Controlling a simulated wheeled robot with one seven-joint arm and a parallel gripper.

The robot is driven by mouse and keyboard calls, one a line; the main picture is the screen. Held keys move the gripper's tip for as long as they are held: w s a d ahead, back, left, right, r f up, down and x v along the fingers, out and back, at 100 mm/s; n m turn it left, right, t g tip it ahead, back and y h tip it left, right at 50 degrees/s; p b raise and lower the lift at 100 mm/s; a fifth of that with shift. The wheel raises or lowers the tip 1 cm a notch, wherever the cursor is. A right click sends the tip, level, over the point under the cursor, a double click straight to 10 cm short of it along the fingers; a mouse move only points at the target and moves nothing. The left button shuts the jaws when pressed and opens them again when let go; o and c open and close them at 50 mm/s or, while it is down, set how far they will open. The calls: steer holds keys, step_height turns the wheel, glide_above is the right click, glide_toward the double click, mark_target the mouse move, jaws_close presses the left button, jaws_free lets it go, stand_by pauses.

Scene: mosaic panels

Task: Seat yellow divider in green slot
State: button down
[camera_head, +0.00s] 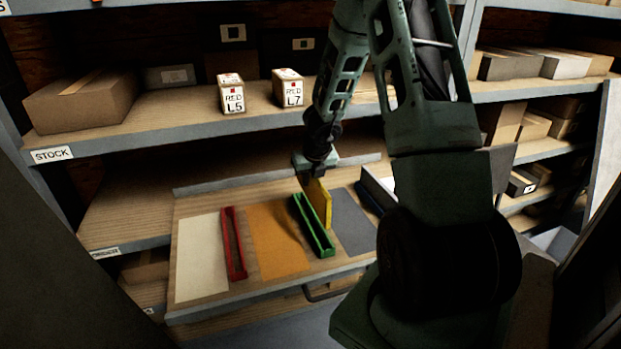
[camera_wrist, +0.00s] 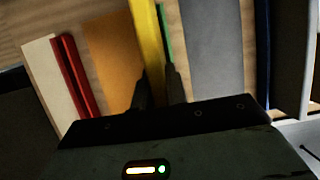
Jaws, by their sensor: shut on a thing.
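The yellow divider (camera_head: 319,203) is an upright thin panel held by my gripper (camera_head: 311,177) above the drawer board. In the head view it stands over the far part of the green slot (camera_head: 316,232), slightly to its right. Whether its lower edge touches the slot cannot be told. In the wrist view my gripper (camera_wrist: 157,88) is shut on the yellow divider (camera_wrist: 148,40), and a strip of the green slot (camera_wrist: 165,30) shows just right of it. The divider hides the rest of the slot there.
A red slot (camera_head: 233,244) lies left of the green one, between a cream panel (camera_head: 201,257) and an orange panel (camera_head: 276,240). A grey panel (camera_head: 353,222) lies to the right. Boxes marked L5 (camera_head: 232,97) and L7 (camera_head: 289,90) stand on the shelf above.

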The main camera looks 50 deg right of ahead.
mark_target(317, 180)
steer(key=shift+f+b, duration=4.75)
steer(key=shift+f, duration=0.05)
steer(key=c, duration=1.3)
jaws_free()
steer(key=p+v, duration=1)
steer(key=v, duration=0.6)
steer(key=shift+w+r+p, duration=0.15)
steer(key=shift+p, duration=0.25)
steer(key=shift+s+a+r+p, duration=0.1)
steer(key=shift+s+r+p, duration=0.25)
steer(key=shift+r, duration=0.25)
